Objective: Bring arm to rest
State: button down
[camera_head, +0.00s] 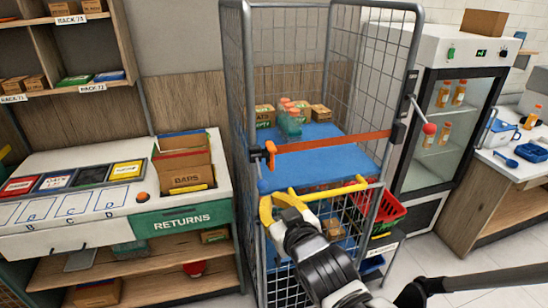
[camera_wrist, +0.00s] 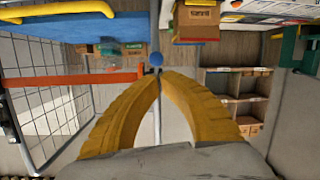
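My gripper (camera_head: 268,203) is in front of the wire roll cage (camera_head: 248,90), near its left front post. Its yellow fingers also show in the wrist view (camera_wrist: 159,76), curved in with their tips together. I see nothing held between them. An orange bar (camera_head: 330,143) crosses the cage front above my gripper; it also shows in the wrist view (camera_wrist: 75,80), ending close beyond the fingertips. A small blue ball (camera_wrist: 156,59) appears just past the tips. A yellow bar (camera_head: 335,190) runs across the cage front to the right of my fingers.
A returns counter (camera_head: 185,219) stands left of the cage. Bottles and boxes sit on the cage's blue shelf (camera_head: 330,160). A red basket (camera_head: 387,208) is at its right side. A glass-door fridge (camera_head: 446,130) and a counter (camera_head: 510,170) are further right.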

dwell(0.3)
jog(key=s+d+f+m+g+h+b, duration=0.1)
jog(key=d+f+m+h+b, duration=0.15)
jog(key=d, duration=0.35)
jog(key=s+d+f+m+g+h+b, duration=0.1)
jog(key=s+d+f+b, duration=0.15)
jog(key=d+f, duration=0.2)
jog(key=s+d+f+m+g+h+b, duration=0.2)
jog(key=s+d+f+g+b, duration=0.3)
jog(key=s+d, duration=0.5)
jog(key=shift+s+d+f+m, duration=0.25)
jog(key=shift+s+f+m, duration=0.1)
jog(key=shift+s, duration=0.5)
